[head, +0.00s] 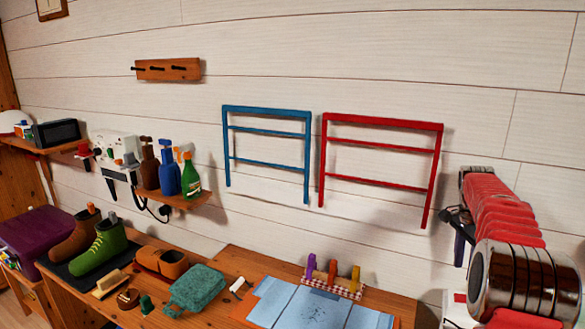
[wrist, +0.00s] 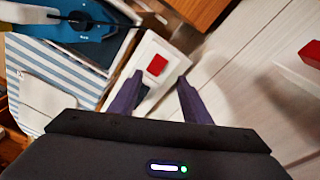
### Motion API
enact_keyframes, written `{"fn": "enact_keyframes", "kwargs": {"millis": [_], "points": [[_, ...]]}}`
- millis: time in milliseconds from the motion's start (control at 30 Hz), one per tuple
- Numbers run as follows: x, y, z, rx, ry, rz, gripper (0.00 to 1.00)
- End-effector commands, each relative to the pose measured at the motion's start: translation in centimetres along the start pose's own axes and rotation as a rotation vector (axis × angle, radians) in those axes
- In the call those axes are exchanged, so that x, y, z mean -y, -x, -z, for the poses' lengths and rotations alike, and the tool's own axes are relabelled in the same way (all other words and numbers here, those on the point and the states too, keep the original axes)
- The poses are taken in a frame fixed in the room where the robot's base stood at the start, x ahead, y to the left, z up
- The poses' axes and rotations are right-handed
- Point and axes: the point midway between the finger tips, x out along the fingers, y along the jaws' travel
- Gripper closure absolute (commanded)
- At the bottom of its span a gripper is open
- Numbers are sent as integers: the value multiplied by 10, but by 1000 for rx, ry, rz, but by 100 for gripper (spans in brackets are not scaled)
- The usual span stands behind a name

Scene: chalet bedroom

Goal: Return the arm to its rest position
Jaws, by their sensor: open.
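My arm, red with shiny metal bands, shows at the right edge of the head view, raised in front of the white plank wall. My gripper (head: 460,232) is small and partly hidden there, left of the red arm links and right of the red rack. In the wrist view my gripper (wrist: 161,88) has its two dark purple fingers apart. Nothing is held between them. Beyond the fingertips lies a white block-like thing with a red square (wrist: 157,65); I cannot tell what it is.
A red rack (head: 381,151) and a blue rack (head: 267,133) are on the wall. Bottles (head: 168,171) stand on a shelf.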

Motion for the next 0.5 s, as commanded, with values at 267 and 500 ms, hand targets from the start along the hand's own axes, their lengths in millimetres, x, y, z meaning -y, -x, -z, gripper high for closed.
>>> {"fn": "enact_keyframes", "kwargs": {"millis": [267, 500], "points": [[-24, -3, -35, 11, 308, 24, 56], [-49, 8, -71, 6, 529, 58, 56]]}}
